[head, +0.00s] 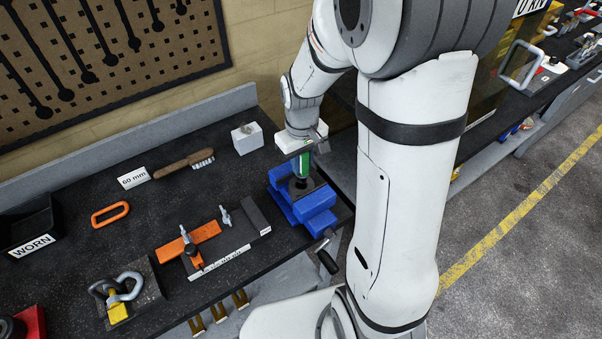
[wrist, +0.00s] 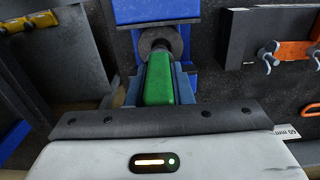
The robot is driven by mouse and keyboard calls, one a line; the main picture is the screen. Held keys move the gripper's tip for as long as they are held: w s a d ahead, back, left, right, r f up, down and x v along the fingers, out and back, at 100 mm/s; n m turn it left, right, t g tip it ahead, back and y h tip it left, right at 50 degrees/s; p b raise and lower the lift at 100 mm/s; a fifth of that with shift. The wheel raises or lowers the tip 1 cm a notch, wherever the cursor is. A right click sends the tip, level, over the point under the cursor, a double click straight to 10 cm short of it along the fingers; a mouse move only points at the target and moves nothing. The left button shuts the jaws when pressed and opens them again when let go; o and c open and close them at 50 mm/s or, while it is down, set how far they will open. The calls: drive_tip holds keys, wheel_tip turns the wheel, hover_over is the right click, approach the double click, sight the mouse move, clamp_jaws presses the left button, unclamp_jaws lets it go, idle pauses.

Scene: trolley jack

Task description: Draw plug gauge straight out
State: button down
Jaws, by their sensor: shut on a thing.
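The plug gauge has a green handle (head: 303,164), which stands upright above the blue vise (head: 312,205) near the bench's right end. In the wrist view the green handle (wrist: 160,80) lies between the two fingers of my gripper (wrist: 160,88), which is shut on it. Beyond the handle a grey round piece (wrist: 172,34) sits at the blue vise (wrist: 155,12). The gauge's far end meets this round piece; I cannot tell how deep it goes. In the head view my gripper (head: 302,158) is above the vise, its fingertips partly hidden.
A grey block (head: 247,138) stands behind and left of the vise. A wire brush (head: 184,163), a "60 mm" label (head: 133,178) and an orange link (head: 110,214) lie further left. A fixture with an orange bar (head: 190,241) is left of the vise. The vise handle (head: 328,262) overhangs the front edge.

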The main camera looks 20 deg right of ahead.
drive_tip(key=shift+r+p, duration=1.6)
drive_tip(key=shift+r, duration=0.95)
drive_tip(key=shift+f, duration=0.1)
